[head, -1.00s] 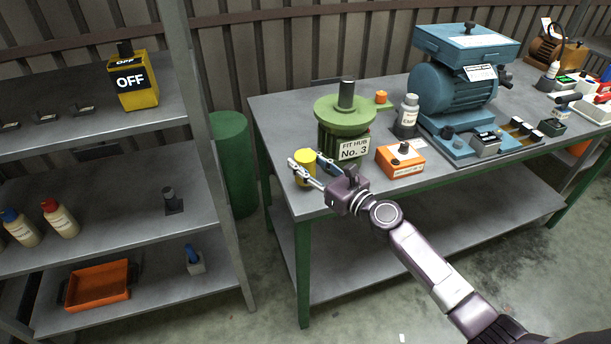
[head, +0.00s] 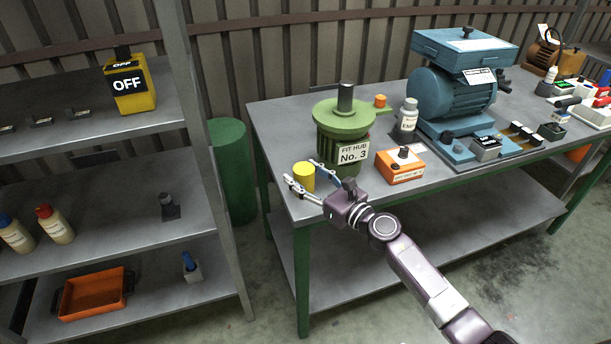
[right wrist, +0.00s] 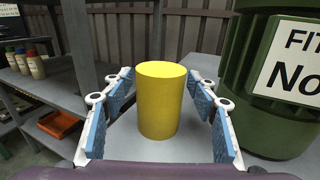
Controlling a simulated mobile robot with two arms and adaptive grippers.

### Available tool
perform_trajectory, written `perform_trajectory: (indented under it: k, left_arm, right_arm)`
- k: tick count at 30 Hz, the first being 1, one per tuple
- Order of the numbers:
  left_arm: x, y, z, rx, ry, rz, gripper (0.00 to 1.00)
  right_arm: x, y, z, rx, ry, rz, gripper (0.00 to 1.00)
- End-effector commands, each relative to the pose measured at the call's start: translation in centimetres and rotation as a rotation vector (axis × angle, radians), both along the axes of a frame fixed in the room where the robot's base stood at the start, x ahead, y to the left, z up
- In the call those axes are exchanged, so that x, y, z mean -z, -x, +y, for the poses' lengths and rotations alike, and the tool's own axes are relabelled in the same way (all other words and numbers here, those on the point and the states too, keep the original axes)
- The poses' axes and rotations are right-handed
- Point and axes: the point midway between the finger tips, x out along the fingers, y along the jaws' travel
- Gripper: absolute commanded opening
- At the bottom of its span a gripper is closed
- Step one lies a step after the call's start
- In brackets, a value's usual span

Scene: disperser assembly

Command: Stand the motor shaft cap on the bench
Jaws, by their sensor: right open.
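The yellow motor shaft cap (head: 304,177) is a plain cylinder standing upright on the bench (head: 275,140) near its left front corner. It stands just left of the green motor (head: 330,128) labelled "FIT HUB No. 3", whose dark shaft is bare on top. My right gripper (head: 301,178) is open at the cap. In the right wrist view the cap (right wrist: 160,105) sits between the lines of the two blue-padded fingers (right wrist: 160,100), with a visible gap on each side. My left gripper is not in view.
An orange box (head: 400,170) with a black knob, a white bottle (head: 407,118) and a blue machine (head: 455,90) stand to the right on the bench. A grey shelf unit (head: 185,130) and a green cylinder (head: 233,170) are on the left.

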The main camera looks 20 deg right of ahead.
Motion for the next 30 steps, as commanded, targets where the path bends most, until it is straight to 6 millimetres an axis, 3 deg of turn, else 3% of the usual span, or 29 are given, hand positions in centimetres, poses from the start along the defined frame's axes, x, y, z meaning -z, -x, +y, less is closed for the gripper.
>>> perform_trajectory:
  k: [5,15,21,30]
  left_arm:
    - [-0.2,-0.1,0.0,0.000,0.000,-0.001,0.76]
    - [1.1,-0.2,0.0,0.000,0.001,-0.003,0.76]
    - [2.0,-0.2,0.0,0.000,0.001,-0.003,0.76]
    - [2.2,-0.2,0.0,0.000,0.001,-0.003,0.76]
  right_arm:
    - [-0.1,0.5,-0.3,0.000,0.002,0.001,0.54]
    - [0.1,6.8,-3.1,-0.001,0.003,0.002,0.54]
    - [0.0,9.6,-4.4,0.000,0.001,0.002,0.54]
    - [-0.3,11.0,-5.0,0.000,0.000,0.000,0.54]
